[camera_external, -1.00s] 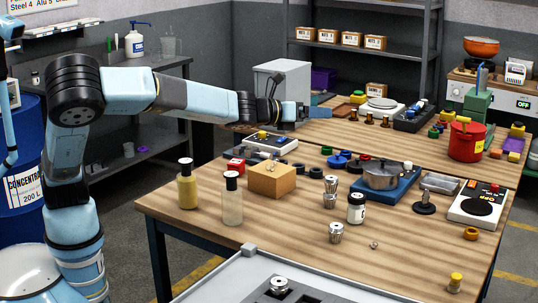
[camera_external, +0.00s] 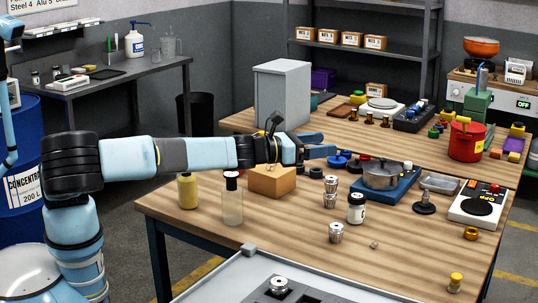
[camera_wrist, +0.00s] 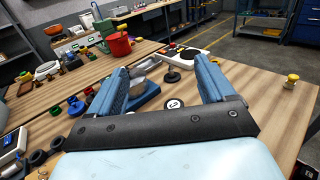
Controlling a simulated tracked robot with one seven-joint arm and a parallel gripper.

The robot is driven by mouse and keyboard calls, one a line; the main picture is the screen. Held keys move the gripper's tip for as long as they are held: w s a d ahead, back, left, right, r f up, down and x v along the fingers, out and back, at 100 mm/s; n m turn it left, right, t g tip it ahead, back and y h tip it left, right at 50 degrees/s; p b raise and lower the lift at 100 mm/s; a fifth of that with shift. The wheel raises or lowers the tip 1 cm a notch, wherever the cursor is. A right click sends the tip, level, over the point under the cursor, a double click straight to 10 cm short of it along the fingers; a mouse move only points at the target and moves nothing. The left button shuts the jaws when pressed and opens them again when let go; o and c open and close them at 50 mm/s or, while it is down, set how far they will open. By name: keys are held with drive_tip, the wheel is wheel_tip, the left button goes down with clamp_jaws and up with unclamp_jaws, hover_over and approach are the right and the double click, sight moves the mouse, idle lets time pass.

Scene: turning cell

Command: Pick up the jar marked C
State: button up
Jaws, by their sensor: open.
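In the wrist view, a dark round lid with a white marked disc (camera_wrist: 173,104) shows low between the fingers, partly hidden by the gripper body. The mark is too small to read surely as C. My gripper (camera_external: 325,145) is open and empty, above and left of the jar and apart from it. Its two blue fingers (camera_wrist: 162,65) are spread in the wrist view.
A steel pot (camera_external: 382,177) on a blue base stands behind the jar. Metal parts (camera_external: 330,192) stand to its left. The table's front right is mostly clear.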

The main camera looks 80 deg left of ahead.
approach(365, 196)
drive_tip(key=w, duration=0.1)
drive_tip(key=w+a, duration=0.1)
drive_tip(key=w, duration=0.1)
drive_tip(key=w+a, duration=0.1)
drive_tip(key=w, duration=0.1)
drive_tip(key=shift+f, duration=0.35)
drive_tip(key=shift+w+d+r, duration=0.1)
drive_tip(key=shift+w, duration=2.55)
drive_tip(key=shift+c, duration=0.5)
drive_tip(key=c, duration=1.1)
